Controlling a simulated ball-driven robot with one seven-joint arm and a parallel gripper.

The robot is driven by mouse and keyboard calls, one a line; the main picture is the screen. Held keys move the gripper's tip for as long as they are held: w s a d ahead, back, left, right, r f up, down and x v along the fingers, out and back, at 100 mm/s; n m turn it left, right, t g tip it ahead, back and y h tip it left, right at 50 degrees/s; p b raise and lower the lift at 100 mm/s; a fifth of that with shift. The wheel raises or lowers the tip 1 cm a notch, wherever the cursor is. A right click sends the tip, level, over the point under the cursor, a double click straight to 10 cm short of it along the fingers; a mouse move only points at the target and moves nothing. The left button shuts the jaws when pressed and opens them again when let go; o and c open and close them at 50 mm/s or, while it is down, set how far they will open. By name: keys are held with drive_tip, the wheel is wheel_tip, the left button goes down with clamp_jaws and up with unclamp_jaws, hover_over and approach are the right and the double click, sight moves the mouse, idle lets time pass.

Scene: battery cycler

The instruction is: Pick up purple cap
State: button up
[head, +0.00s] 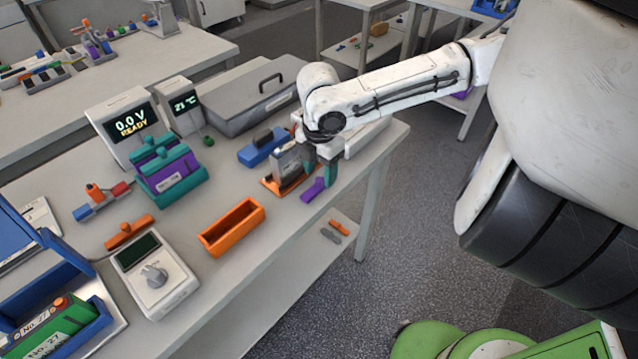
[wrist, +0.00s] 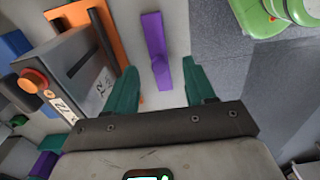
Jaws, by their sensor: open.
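The purple cap (head: 312,190) is a flat bar with a raised grip, lying on the table near its right edge. In the wrist view the purple cap (wrist: 153,40) lies just ahead of my fingertips, with its raised grip reaching toward the gap between them. My gripper (head: 326,172) points down beside the cap and partly covers it in the head view. In the wrist view my gripper's (wrist: 160,68) teal fingers are apart with nothing held between them. Whether the fingertips touch the cap or table is unclear.
A grey block (head: 287,166) in an orange holder (head: 268,185) stands close left of my gripper; the block (wrist: 72,72) is near the left finger. A blue block (head: 262,148) is behind. An orange tray (head: 232,228) is nearer. The table edge lies close right.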

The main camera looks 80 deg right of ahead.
sight(319, 179)
drive_tip(key=shift+w+f, duration=0.1)
drive_tip(key=shift+f, duration=1.65)
clamp_jaws()
